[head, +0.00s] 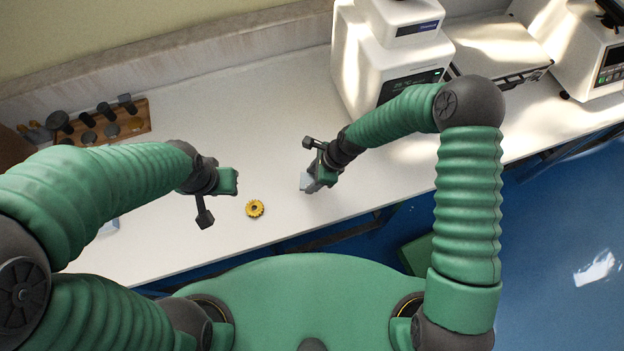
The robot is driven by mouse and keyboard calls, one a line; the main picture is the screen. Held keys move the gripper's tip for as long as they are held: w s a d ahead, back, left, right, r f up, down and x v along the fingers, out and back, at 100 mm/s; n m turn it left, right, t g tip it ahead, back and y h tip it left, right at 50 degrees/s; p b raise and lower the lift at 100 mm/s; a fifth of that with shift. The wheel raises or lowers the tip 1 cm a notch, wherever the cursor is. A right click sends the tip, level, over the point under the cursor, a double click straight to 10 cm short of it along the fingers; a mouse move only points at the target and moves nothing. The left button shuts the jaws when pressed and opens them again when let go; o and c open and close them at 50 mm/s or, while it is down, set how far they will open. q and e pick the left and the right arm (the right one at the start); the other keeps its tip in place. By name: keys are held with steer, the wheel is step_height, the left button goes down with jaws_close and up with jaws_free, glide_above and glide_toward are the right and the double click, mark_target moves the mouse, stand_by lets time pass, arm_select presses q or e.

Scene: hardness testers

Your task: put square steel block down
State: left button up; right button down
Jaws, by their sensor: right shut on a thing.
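The square steel block (305,181) shows as a small pale grey piece at the tip of my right gripper (311,176), over the white bench. My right gripper is shut on it and hides part of it. I cannot tell whether the block touches the bench top. My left gripper (218,200) is to the left, over the bench, with its two fingers spread apart and nothing visible between them.
A wooden rack (110,124) with dark parts stands at the back left. A white hardness tester (385,65) stands behind my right arm. The bench's middle is clear.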

steer(key=shift+s+d+f, duration=0.1)
steer(key=shift+s+f, duration=0.05)
steer(key=shift+f, duration=0.45)
steer(key=shift+s+f, duration=0.1)
steer(key=shift+f, duration=0.5)
steer(key=shift+w+d+f, duration=0.15)
steer(key=shift+w+f, duration=0.05)
steer(key=shift+f, duration=0.2)
steer(key=c, duration=1.1)
jaws_free()
steer(key=o, duration=0.5)
steer(key=shift+a, duration=0.2)
steer(key=v, duration=1.2)
steer(key=shift+d, duration=0.2)
